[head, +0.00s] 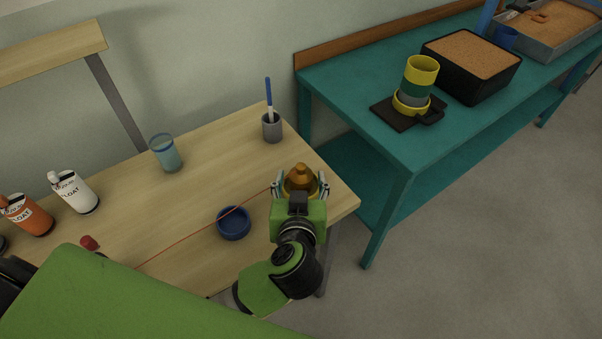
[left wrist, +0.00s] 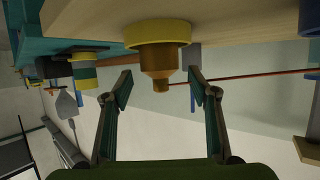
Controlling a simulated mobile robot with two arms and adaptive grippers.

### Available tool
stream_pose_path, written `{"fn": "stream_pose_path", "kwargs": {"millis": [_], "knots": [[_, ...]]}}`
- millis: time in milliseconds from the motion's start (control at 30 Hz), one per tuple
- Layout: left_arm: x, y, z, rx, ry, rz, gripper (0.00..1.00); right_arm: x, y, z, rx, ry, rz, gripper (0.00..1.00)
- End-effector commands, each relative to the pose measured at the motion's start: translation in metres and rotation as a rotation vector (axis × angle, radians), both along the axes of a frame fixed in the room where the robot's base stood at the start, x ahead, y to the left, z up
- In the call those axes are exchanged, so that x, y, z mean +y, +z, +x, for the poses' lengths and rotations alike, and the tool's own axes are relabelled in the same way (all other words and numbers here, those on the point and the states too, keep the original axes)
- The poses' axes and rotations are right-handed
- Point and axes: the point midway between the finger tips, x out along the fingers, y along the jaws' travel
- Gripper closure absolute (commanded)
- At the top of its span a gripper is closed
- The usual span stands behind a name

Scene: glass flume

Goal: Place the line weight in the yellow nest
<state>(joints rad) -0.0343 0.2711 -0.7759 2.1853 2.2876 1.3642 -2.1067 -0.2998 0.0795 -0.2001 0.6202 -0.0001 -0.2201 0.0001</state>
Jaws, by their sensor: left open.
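The line weight (head: 301,177) is a brass-brown stepped piece with a narrow top, at the right end of the wooden table. In the left wrist view, which looks upside down, the weight (left wrist: 160,62) sits in the round yellow nest (left wrist: 158,33), and its wide end is hidden inside the ring. A thin red line runs from it across the table. My left gripper (head: 300,189) is open. Its fingers stand on either side of the weight, with visible gaps in the left wrist view (left wrist: 159,90). My right gripper does not show.
A blue bowl (head: 234,224) stands left of my gripper. Behind are a grey cup (head: 272,128) holding a blue-handled tool and a teal-filled glass (head: 166,153). Float bottles (head: 73,192) stand at left. A teal bench (head: 365,75) bears stacked cups and sand boxes.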

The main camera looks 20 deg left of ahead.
Motion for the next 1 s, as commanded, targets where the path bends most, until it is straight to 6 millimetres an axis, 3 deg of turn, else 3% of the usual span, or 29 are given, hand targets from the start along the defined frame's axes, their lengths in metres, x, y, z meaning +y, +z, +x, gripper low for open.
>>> {"fn": "stream_pose_path", "kwargs": {"millis": [200,400,1000], "knots": [[-0.013,0.018,-0.045,0.003,-0.002,-0.003,0.46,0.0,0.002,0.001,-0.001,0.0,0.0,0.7],[-0.021,0.03,-0.07,0.001,-0.001,-0.002,0.46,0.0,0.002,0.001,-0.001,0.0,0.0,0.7],[-0.022,0.034,-0.078,0.0,0.0,0.0,0.46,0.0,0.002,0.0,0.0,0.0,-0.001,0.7]]}}
